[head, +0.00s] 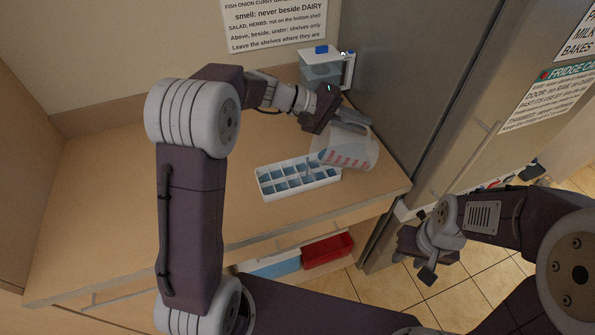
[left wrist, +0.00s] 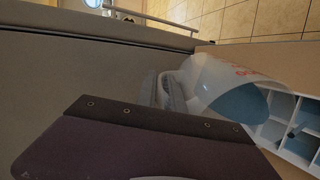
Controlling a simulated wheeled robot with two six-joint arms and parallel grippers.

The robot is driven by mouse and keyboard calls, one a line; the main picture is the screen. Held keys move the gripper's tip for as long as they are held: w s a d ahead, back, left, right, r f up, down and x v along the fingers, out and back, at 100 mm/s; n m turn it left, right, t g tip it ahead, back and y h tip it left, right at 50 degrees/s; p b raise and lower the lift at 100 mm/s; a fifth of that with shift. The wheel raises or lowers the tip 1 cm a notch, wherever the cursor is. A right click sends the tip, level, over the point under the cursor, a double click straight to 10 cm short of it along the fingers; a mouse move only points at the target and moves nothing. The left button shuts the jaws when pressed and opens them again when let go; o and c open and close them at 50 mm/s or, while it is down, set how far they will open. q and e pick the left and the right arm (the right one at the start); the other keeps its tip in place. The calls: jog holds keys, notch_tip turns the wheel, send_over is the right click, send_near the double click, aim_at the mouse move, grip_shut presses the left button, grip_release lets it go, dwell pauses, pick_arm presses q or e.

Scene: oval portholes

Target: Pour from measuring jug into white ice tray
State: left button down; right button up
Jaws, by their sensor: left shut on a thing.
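The measuring jug (head: 352,150) is clear with red markings and is tilted, its mouth towards the left, over the right end of the white ice tray (head: 270,192). The tray lies flat on the counter, and its compartments look bluish. In the left wrist view the jug (left wrist: 222,80) holds blue-grey liquid near its mouth, beside the tray (left wrist: 271,131). A small dark blue streak shows at the tray; I cannot tell whether it is pouring liquid. My left gripper (head: 337,119) is shut on the jug's handle. My right gripper (head: 415,266) is open and empty, low in front of the fridge.
The wooden counter (head: 110,200) is clear left of the tray. A red bin (head: 327,251) and a blue bin (head: 275,266) sit on the shelf below.

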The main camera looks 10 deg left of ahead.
pick_arm(q)
jog(key=shift+s+a+r+h+b, duration=0.2)
jog(key=shift+a+h+b, duration=0.25)
jog(key=shift+b, duration=0.25)
pick_arm(e)
jog(key=shift+s+a+f, duration=0.1)
jog(key=shift+a+f, duration=0.35)
jog(key=shift+f, duration=0.3)
